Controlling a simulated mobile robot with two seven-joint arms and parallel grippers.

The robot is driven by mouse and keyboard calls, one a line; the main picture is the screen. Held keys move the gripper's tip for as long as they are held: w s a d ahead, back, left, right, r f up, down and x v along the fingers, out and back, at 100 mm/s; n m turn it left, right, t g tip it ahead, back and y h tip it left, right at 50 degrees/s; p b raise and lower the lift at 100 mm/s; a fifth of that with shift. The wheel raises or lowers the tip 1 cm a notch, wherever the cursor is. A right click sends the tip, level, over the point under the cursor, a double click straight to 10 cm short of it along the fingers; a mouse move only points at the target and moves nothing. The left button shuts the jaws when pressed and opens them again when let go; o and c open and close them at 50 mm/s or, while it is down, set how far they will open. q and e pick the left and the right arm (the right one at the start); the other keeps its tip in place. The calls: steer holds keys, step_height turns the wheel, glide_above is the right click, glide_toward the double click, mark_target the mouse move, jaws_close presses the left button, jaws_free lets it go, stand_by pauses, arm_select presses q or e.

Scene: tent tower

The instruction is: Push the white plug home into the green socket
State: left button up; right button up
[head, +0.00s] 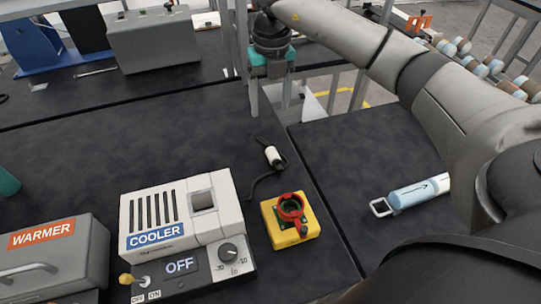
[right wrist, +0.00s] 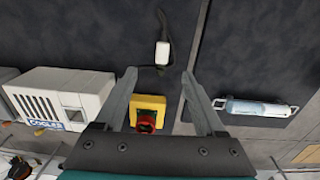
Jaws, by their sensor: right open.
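The white plug (head: 273,157) lies on the dark bench behind the yellow box, with a black cable curling beside it. It also shows in the right wrist view (right wrist: 162,52), beyond the fingertips. The green socket (head: 289,216) sits in the top of the yellow box (head: 307,228), partly hidden under a red ring (head: 291,203). The plug is apart from the socket. My right gripper (head: 270,104) is open and empty, up behind the plug. In the right wrist view the yellow box (right wrist: 150,101) shows between its spread fingers. My left gripper is not in view.
A white cooler (head: 222,212) reading OFF stands left of the yellow box. A grey warmer (head: 70,262) stands farther left. A light blue cylinder (head: 415,193) with a metal loop lies on the right bench section. A gap separates the benches. The bench behind the cooler is clear.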

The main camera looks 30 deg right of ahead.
mark_target(272, 149)
step_height(272, 149, down, 15)
steer(key=shift+s+d+f+b, duration=0.1)
steer(key=shift+d+b, duration=0.05)
steer(key=shift+b, duration=0.45)
steer(key=shift+c, duration=0.4)
jaws_close()
